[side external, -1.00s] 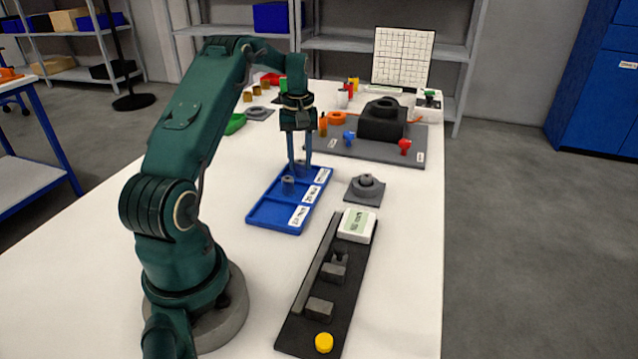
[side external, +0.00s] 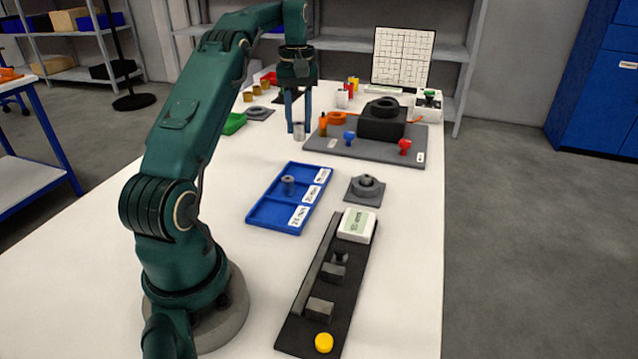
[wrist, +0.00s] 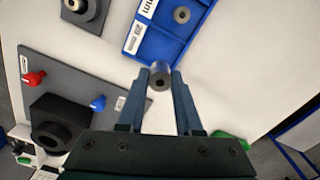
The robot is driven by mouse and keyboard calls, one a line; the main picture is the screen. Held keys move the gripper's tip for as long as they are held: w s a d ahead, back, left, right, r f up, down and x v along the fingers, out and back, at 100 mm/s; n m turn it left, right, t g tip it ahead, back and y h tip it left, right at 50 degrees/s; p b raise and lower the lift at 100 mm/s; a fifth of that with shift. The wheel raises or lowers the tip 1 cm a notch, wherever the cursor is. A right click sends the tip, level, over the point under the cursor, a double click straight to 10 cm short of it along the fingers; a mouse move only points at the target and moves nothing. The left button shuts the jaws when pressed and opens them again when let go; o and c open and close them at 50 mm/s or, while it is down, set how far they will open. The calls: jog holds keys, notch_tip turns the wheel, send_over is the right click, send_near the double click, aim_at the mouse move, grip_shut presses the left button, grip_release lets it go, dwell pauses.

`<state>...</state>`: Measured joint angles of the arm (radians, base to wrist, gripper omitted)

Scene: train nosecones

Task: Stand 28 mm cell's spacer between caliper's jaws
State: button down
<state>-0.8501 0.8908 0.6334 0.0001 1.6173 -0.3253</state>
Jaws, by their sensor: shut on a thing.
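My gripper (side external: 299,124) is shut on a grey cylindrical spacer (side external: 299,131) with a hole through it. It holds the spacer above the white table, beyond the far end of the blue tray (side external: 265,222). In the wrist view the held spacer (wrist: 161,78) sits between the fingertips. Another grey spacer (side external: 288,184) stands in the tray's middle compartment; the near and far compartments look empty.
A grey square plate with a round part (side external: 366,188) lies right of the tray. A dark grey fixture board (side external: 385,150) with red and blue knobs stands behind. A green dish (side external: 235,123) is at the left. The table left of the tray is clear.

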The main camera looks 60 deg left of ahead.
jog(key=shift+r, duration=0.2)
jog(key=shift+w+a+f, duration=0.1)
jog(key=shift+d+f+m, duration=0.2)
jog(key=shift+f+m, duration=0.2)
jog(key=shift+f, duration=0.05)
jog(key=shift+s+d+f+m, duration=0.2)
jog(key=shift+s+d+m, duration=0.1)
jog(key=shift+s+d, duration=0.15)
jog(key=s+d+r+m, duration=0.1)
jog(key=s+d+m, duration=0.4)
jog(key=d, duration=0.5)
jog(key=s+d+r+m, duration=0.25)
jog(key=s+d, duration=0.45)
jog(key=d, duration=0.4)
jog(key=d+f, duration=0.2)
jog(key=d, duration=0.1)
jog(key=w+d+f, duration=0.1)
jog(key=d+f, duration=0.2)
jog(key=d, duration=0.1)
jog(key=w+d+f, duration=0.1)
jog(key=d+f, duration=0.1)
jog(key=d, duration=0.1)
jog(key=shift+w+d+f, duration=0.2)
jog(key=shift+d, duration=0.15)
jog(key=shift+f, duration=2)
jog(key=shift+f, duration=0.1)
